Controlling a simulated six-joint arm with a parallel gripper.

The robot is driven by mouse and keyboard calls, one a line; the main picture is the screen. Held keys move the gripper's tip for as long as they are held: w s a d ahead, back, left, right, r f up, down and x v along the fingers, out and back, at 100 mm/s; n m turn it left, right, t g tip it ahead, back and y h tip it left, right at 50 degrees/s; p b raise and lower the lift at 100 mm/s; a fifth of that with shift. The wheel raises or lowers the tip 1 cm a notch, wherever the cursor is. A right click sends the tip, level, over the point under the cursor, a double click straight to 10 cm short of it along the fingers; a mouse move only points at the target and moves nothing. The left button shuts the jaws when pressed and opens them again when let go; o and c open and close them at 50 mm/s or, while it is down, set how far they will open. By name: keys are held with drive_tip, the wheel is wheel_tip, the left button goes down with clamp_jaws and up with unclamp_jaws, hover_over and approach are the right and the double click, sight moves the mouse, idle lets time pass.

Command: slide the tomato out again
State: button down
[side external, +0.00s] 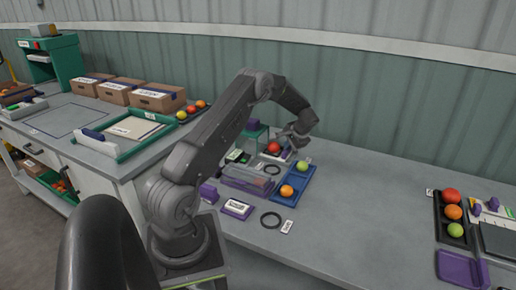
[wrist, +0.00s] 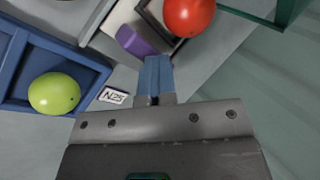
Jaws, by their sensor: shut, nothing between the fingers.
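A red tomato (side external: 274,147) sits at the back of the work area, beside the blue tray. In the wrist view the red tomato (wrist: 188,15) is at the top edge, partly cut off, at a dark square frame (wrist: 160,22) on a pale piece with a purple block (wrist: 136,42). My gripper (side external: 296,146) is shut and empty, just to the right of the red tomato. In the wrist view its blue fingers (wrist: 155,72) are together, pointing toward the purple block, apart from the tomato. Whether the fingers touch the purple block I cannot tell.
A blue tray (side external: 307,181) holds a yellow-green tomato (side external: 303,165) and an orange one (side external: 287,190). A clear purple-edged box (side external: 247,181) stands left of it. A green stand (side external: 265,131) is behind.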

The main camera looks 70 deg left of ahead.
drive_tip(key=shift+d+f, duration=0.3)
drive_tip(key=shift+f, duration=0.05)
idle(0.3)
drive_tip(key=shift+w+d, duration=0.5)
idle(0.6)
drive_tip(key=shift+w+a+r, duration=0.1)
drive_tip(key=shift+w+r, duration=0.05)
drive_tip(key=shift+r, duration=2.55)
